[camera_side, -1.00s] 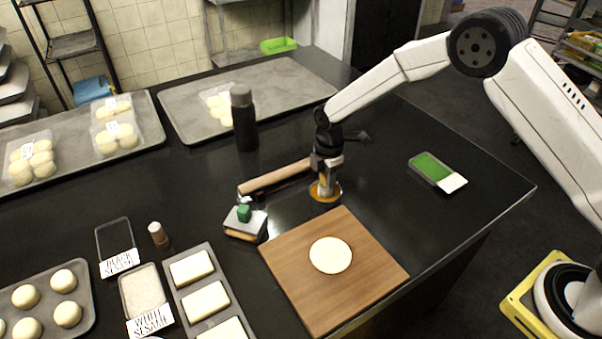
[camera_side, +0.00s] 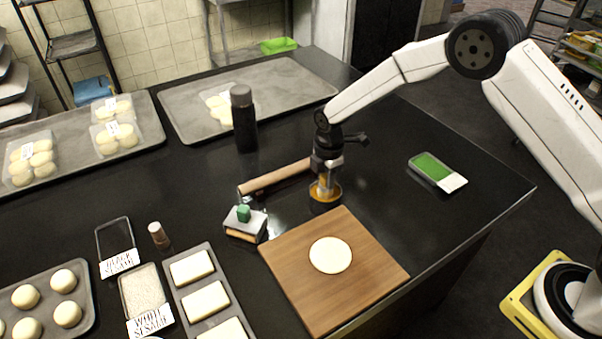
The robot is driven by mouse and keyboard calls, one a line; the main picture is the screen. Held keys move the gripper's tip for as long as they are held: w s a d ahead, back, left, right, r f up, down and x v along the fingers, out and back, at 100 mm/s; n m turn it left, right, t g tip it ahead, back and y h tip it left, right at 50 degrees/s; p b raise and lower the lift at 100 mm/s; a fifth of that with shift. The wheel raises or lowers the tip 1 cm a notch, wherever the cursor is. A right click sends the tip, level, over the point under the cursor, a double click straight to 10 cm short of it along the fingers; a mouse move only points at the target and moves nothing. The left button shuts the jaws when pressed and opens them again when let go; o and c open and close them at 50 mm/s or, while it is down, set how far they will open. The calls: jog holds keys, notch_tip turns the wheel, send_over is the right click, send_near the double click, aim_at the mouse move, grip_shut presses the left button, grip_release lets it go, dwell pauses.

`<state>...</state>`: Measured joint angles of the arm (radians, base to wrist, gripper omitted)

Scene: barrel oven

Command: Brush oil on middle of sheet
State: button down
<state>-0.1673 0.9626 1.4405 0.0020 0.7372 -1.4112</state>
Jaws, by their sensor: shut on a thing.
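The sheet, a round pale dough disc (camera_side: 330,255), lies flat on the wooden board (camera_side: 290,270) at the front of the table. My gripper (camera_side: 326,168) points down behind the board, shut on the oil brush (camera_side: 323,184). The brush's lower end is at a small round bowl of amber oil (camera_side: 325,199) just beyond the board's back edge. Whether the bristles touch the oil is too small to tell.
A rolling pin (camera_side: 275,177) lies left of the bowl, near a small block with a green knob (camera_side: 245,221). A dark bottle (camera_side: 243,118) stands behind. A green-and-white tray (camera_side: 437,172) is at right. Dough trays (camera_side: 205,295) fill the front left.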

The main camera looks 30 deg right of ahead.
jog(key=shift+r, duration=3.5)
jog(key=shift+a, duration=0.1)
jog(key=shift+s+a, duration=0.15)
jog(key=shift+s, duration=0.1)
jog(key=s+a, duration=0.3)
jog(key=s, duration=0.4)
jog(key=s+a, duration=0.4)
jog(key=s, duration=0.4)
jog(key=shift+s+f, duration=0.15)
jog(key=shift+s, duration=0.1)
jog(key=shift+f, duration=0.2)
jog(key=shift+f, duration=2.3)
